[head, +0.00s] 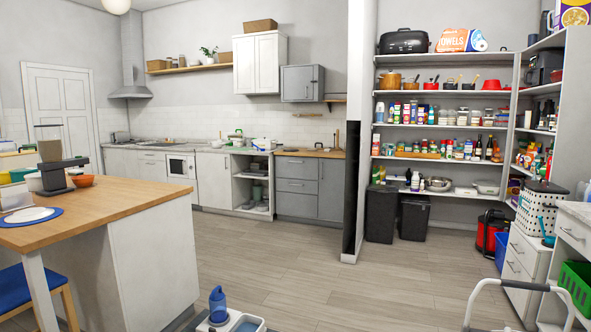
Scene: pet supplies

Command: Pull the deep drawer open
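Neither of my grippers shows in the head view. Several drawer fronts are in view, and I cannot tell which one is the deep drawer. A white drawer unit (518,266) at the right has fronts with bar handles, and all that show look shut. Beside it, a white counter has a shut drawer (572,234) under its top. At the back, a grey base cabinet has shut drawers (296,186) stacked on its left side. The lower part of the right-hand units is partly hidden by a pale curved tube frame (530,288).
A wood-topped island (120,207) with a blue stool (30,289) stands at the left. A pet water dispenser (218,307) is on the floor at front. Dark bins (413,218) and a red case (490,232) stand below pantry shelves. The middle floor (340,292) is clear.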

